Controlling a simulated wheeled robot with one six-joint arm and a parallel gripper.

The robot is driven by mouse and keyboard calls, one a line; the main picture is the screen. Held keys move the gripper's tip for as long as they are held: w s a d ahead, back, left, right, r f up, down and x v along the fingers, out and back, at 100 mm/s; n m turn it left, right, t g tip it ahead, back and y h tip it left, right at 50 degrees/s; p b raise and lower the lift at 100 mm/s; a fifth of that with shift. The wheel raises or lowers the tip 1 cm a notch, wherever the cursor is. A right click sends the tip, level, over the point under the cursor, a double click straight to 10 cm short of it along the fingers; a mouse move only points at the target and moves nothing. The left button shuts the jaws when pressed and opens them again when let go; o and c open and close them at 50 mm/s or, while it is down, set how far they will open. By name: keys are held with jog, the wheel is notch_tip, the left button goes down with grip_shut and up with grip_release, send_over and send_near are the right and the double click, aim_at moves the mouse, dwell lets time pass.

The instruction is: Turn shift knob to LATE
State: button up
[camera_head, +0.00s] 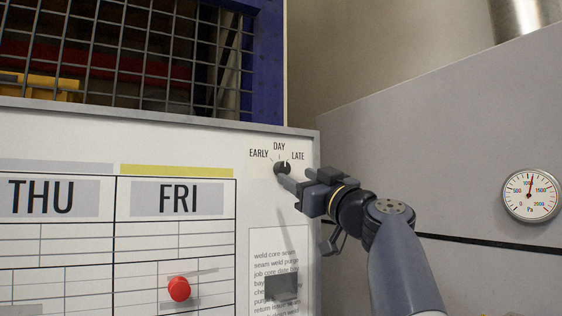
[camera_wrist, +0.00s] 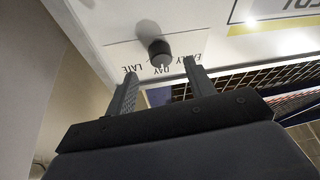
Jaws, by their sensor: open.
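The shift knob (camera_head: 282,168) is a small dark round knob on the upper right of the white board, below the printed words EARLY, DAY and LATE. In the wrist view the knob (camera_wrist: 159,50) appears with the labels upside down. Its lower edge there, near DAY, looks pale, but I cannot tell its exact setting. My gripper (camera_head: 297,180) is in front of the board, close to the knob and partly overlapping it. In the wrist view my gripper (camera_wrist: 160,78) is open and empty. Its fingers are apart, and the knob shows beyond the tips, between their lines.
The board (camera_head: 75,146) carries THU and FRI columns, a red round magnet (camera_head: 179,288) and a printed text sheet (camera_head: 277,240). A blue-framed wire mesh (camera_head: 150,50) stands above and behind. A grey panel with a round pressure gauge (camera_head: 531,195) is at the right.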

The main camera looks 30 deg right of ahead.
aim_at(286, 170)
jog(key=shift+p+x, duration=1)
jog(key=shift+x, duration=1.2)
jog(key=shift+c, duration=0.3)
jog(key=c, duration=0.9)
